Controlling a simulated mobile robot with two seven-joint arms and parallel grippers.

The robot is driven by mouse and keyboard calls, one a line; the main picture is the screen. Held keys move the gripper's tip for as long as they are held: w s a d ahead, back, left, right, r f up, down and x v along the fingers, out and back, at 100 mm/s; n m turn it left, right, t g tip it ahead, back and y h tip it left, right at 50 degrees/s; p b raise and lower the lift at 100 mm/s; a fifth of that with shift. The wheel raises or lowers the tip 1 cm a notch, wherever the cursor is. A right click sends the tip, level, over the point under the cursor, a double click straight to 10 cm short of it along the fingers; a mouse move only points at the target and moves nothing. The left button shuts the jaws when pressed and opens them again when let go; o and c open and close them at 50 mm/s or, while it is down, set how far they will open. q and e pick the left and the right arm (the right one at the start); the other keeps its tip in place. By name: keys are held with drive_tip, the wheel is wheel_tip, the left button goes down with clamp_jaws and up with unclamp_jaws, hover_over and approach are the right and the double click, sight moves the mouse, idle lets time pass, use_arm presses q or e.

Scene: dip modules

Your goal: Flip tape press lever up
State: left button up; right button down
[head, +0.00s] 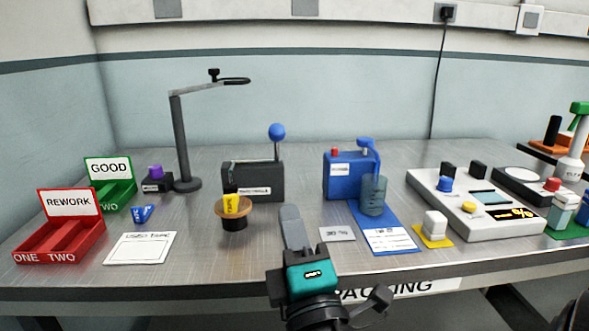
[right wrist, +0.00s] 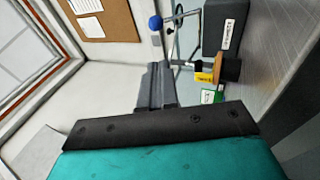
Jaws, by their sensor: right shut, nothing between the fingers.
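A dark grey box-shaped press (head: 265,185) stands mid-table with a thin metal lever on top. The lever's upright rod ends in a blue ball knob (head: 277,131) above the box's right end. The label is too small to read surely. In the right wrist view the press (right wrist: 224,28) is at the upper right and the knob (right wrist: 155,22) to its left. My right gripper (head: 291,215) is shut and empty, in front of the press and apart from it. Its fingers (right wrist: 155,85) also show in the right wrist view. My left gripper is not in view.
A round wooden-topped stand (head: 235,210) with a yellow roll is left of my right gripper. A blue device (head: 340,178) with a blue arm stands right of the press. A lamp-like post (head: 180,140) and red bin (head: 60,238) are left. A white console (head: 470,205) is right.

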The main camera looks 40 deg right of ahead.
sight(278, 138)
drive_tip(key=shift+s+d+r+m+h, duration=0.2)
drive_tip(key=shift+s+d+m+h, duration=0.2)
drive_tip(key=shift+h, duration=0.3)
drive_tip(key=shift+w, duration=0.1)
drive_tip(key=shift+w+r, duration=0.15)
drive_tip(key=shift+w, duration=0.05)
drive_tip(key=p+x, duration=0.5)
drive_tip(key=x, duration=0.7)
drive_tip(key=shift+w+d+p, duration=0.15)
drive_tip(key=shift+w+p, duration=0.15)
drive_tip(key=shift+w+d+r, duration=0.1)
drive_tip(key=shift+w+d, duration=0.1)
drive_tip(key=shift+w, duration=0.25)
